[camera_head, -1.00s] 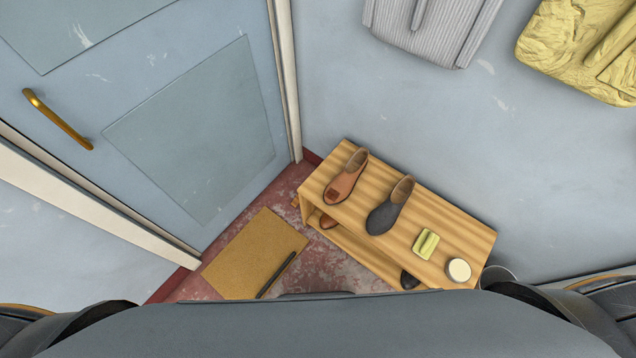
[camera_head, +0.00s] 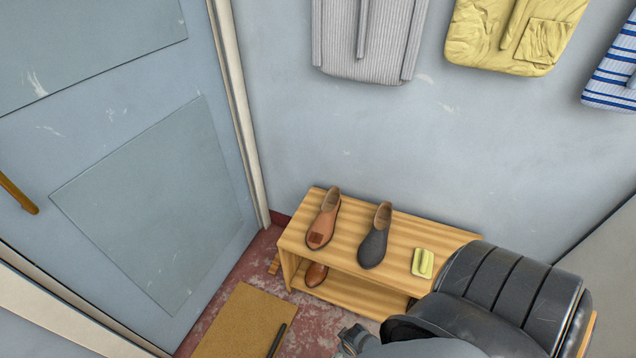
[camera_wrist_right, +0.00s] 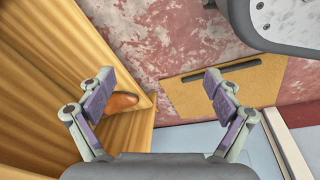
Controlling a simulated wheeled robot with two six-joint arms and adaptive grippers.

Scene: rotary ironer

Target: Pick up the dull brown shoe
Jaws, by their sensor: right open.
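A brown shoe (camera_head: 323,222) with a dark square patch on its toe stands on the top of the wooden bench at its left end. Another brown shoe (camera_head: 316,274) is partly visible on the lower shelf below it. My right gripper shows partly at the bottom of the head view (camera_head: 355,340), in front of the bench. In the right wrist view my right gripper (camera_wrist_right: 160,95) is open and empty. A brown shoe toe (camera_wrist_right: 121,103) shows there beside its left finger, partly hidden by it. My left gripper is not in view.
A dark grey shoe (camera_head: 375,238) and a yellow-green cloth-like item (camera_head: 423,262) are on the wooden bench (camera_head: 405,235). A tan mat (camera_head: 238,322) with a dark bar lies on the red floor. My right arm covers the bench's right end. Garments hang on the wall.

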